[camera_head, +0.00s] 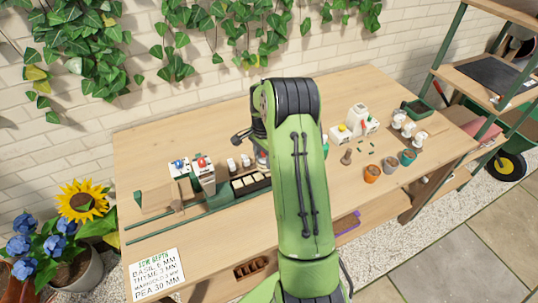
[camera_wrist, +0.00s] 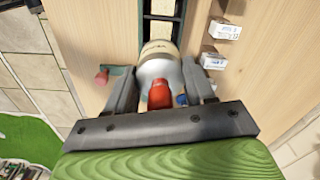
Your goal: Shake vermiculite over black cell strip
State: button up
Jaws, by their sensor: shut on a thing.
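The black cell strip (camera_head: 250,184) lies on the bench with pale fill showing in some cells, partly covered by my green arm. It also shows at the top of the wrist view (camera_wrist: 162,10), running away from my gripper. My gripper (camera_wrist: 162,78) is shut on a whitish shaker (camera_wrist: 158,48) with a beige end, held between the two dark fingers near the strip's end. A red part shows at the shaker's near side; I cannot tell whether it belongs to it. In the head view my arm hides most of the gripper and shaker.
Small pots (camera_head: 372,174), white bottles and a green tray (camera_head: 417,109) stand on the right. A sowing-depth card (camera_head: 156,276) lies at the front left. Bare wood lies behind the containers.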

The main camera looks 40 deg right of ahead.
jog(key=shift+s+d, duration=0.2)
jog(key=shift+d, duration=0.5)
jog(key=shift+s+d, duration=0.2)
jog(key=shift+d, duration=0.45)
jog(key=shift+a+r, duration=0.1)
notch_tip(320, 180, up, 5)
jog(key=p, duration=0.4)
